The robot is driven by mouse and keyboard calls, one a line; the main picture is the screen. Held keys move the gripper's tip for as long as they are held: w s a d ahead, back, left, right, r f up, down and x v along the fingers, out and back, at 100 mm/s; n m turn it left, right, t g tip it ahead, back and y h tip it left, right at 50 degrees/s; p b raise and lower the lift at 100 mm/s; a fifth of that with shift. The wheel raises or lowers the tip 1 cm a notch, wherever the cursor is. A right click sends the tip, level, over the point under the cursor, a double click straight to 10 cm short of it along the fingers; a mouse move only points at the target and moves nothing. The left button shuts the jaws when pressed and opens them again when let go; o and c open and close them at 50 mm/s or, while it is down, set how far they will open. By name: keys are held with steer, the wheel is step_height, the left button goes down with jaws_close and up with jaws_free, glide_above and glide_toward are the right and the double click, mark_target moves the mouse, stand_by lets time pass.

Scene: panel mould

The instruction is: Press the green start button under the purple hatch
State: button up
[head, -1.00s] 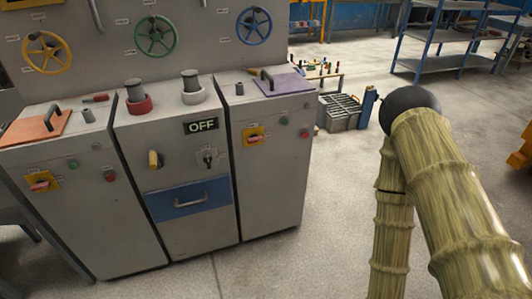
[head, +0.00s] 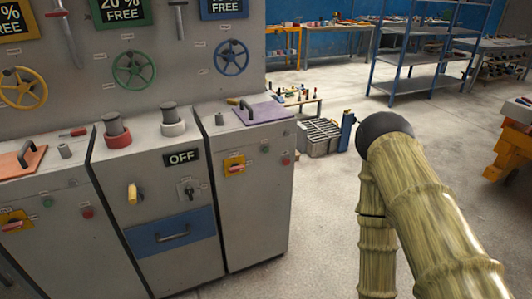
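The purple hatch (head: 265,112) lies shut on top of the right-hand grey cabinet, with a dark handle (head: 246,110) at its left side. On that cabinet's front, below the hatch, a small green button (head: 265,148) sits at upper right. A red button (head: 286,161) is lower and to its right, and a yellow switch plate with a red knob (head: 235,165) is to its left. Whether anything lies beneath the hatch lid is hidden. My arm, with bamboo-like links and a dark round joint, stands at the right, apart from the cabinet. My gripper is out of view.
The middle cabinet (head: 165,205) has an OFF sign, a yellow knob and a blue drawer (head: 172,232). An orange hatch (head: 20,160) is at far left. Handwheels hang on the panel behind. Grey crates (head: 318,137) stand behind the right cabinet. Floor right of it is open.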

steer(key=shift+c, duration=0.4)
jaws_close()
stand_by(0.9)
